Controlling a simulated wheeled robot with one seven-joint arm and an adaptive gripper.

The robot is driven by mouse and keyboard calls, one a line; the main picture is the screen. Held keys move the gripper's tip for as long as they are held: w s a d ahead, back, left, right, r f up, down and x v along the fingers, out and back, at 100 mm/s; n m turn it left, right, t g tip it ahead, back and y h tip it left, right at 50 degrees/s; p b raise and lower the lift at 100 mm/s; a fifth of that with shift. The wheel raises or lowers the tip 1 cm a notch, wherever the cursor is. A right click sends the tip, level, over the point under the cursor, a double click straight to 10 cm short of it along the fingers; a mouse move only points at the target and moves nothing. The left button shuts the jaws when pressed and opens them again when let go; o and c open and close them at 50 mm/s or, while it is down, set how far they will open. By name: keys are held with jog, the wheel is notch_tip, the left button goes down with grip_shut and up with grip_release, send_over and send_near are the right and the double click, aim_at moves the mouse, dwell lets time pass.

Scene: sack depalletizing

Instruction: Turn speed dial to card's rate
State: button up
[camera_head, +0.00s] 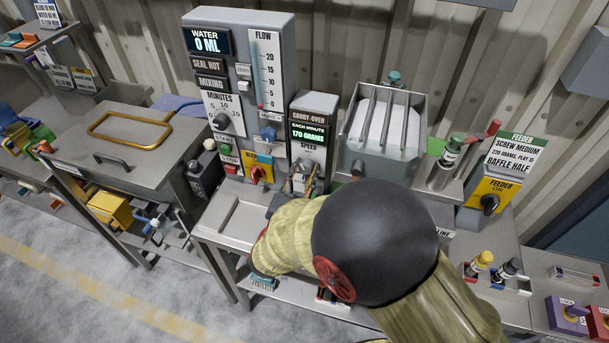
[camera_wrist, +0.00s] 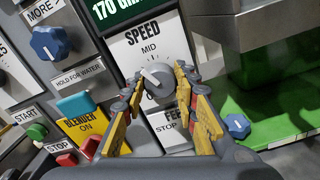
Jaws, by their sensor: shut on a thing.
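The grey speed dial (camera_wrist: 160,78) shows in the wrist view on a white panel marked SPEED, with MID above the dial. Its white pointer line slants to the upper left. My gripper (camera_wrist: 158,84) is shut on the dial, with a yellow finger on each side of it; the gripper also shows in the head view (camera_head: 303,180), where it covers the dial. The display (camera_head: 309,133) above reads EACH MINUTE 170 GRAMS. The feeder card (camera_head: 515,154) at the right reads SCREW MEDIUM, 220 GRAMS and BAFFLE HALF. The lower speed markings are partly hidden.
The water panel (camera_head: 240,80) stands left of the speed panel. A steel hopper (camera_head: 383,125) and another blue knob (camera_wrist: 237,126) lie to the right.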

jog(key=shift+f+m+b, duration=0.1)
jog(key=shift+m+b, duration=0.3)
jog(key=shift+m, duration=0.2)
jog(key=o, duration=1.1)
jog(key=shift+o, duration=0.3)
jog(key=shift+s, duration=0.1)
jog(key=v, duration=1.1)
jog(key=shift+s+a, duration=0.15)
jog(key=shift+s, duration=0.25)
